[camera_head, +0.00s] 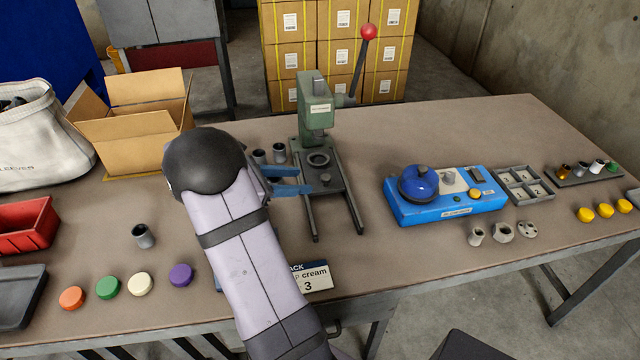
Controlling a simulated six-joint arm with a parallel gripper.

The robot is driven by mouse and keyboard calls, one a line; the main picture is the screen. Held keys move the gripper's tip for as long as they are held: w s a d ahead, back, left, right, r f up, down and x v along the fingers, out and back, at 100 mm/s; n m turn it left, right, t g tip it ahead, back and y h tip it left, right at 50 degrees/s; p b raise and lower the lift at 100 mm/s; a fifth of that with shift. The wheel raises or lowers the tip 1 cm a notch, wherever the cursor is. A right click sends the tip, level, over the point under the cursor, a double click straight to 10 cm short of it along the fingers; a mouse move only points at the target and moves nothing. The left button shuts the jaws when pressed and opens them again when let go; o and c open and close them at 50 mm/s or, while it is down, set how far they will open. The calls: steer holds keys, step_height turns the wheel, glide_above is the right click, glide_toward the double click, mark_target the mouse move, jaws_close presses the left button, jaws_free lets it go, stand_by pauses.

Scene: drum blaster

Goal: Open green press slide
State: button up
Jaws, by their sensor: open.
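The green press (316,105) stands upright at the back middle of the table, with a lever ending in a red ball (369,32). Its dark slide plate (333,187) carries a round ring (318,159) and a small knob (325,179). The plate sits at the rear of two dark rails (352,205) that reach toward the front. My gripper (306,180) has blue fingers, parted, at the left side of the slide, close to the knob. I cannot tell whether they touch it. My arm hides part of the gripper and the table to the left.
Two dark cups (260,156) stand just behind my gripper. An open cardboard box (125,145) is at left. A blue device (440,205) is right of the press. A label card (316,276) lies in front of the rails. The table between the rails and blue device is clear.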

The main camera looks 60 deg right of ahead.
mark_target(325, 178)
steer(key=shift+n+h, duration=0.5)
steer(key=shift+n, duration=0.3)
steer(key=shift+w+x, duration=0.15)
steer(key=shift+x, duration=2.1)
steer(key=shift+w+x, duration=0.2)
steer(key=shift+x, duration=2)
steer(key=shift+d+f, duration=0.1)
steer(key=shift+f, duration=0.05)
jaws_close()
